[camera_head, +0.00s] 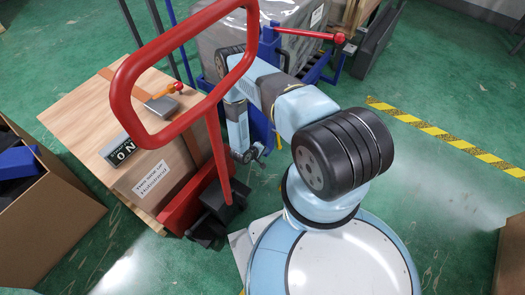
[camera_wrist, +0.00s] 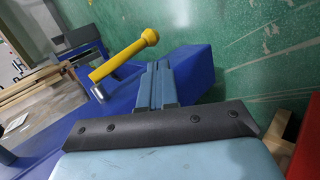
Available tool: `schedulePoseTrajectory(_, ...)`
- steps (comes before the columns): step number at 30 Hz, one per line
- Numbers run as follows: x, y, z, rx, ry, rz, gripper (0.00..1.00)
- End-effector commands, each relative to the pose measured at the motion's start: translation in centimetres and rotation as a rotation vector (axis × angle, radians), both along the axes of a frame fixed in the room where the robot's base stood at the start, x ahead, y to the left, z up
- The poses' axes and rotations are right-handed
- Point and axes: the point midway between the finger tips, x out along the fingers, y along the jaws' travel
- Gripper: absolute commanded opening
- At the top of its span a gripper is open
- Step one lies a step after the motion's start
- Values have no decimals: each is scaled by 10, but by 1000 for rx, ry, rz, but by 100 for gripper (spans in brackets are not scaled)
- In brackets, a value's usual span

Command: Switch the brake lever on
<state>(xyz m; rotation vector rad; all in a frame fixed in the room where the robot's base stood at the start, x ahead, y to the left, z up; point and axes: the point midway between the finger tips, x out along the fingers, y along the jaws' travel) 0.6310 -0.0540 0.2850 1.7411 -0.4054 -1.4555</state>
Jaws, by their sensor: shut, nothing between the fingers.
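In the wrist view a yellow lever (camera_wrist: 122,58) with a round ball end rises to the right from a silver pivot on a blue surface (camera_wrist: 185,65). I take it to be the brake lever. My gripper (camera_wrist: 157,68) is shut and empty, its fingers just right of the lever and below its ball end; I cannot tell whether they touch. In the head view my gripper (camera_head: 256,158) points down beside the blue frame (camera_head: 262,122), behind the red pole. The yellow lever is not clear there.
A red loop handle (camera_head: 122,90) and its pole stand close left of my arm. A wrapped load (camera_head: 225,38) stands behind.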

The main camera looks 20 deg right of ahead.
Motion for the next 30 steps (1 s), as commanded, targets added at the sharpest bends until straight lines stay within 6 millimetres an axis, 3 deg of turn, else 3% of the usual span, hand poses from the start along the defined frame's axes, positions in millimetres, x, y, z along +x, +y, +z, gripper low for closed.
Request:
schedulePoseTrajectory(6, 10, -28, -26, 0, -1, -3, 0)
schedulePoseTrajectory(15, 25, -58, -24, 1, -1, -1, 0)
schedulePoseTrajectory(30, 26, -69, -24, -1, -1, -5, 0)
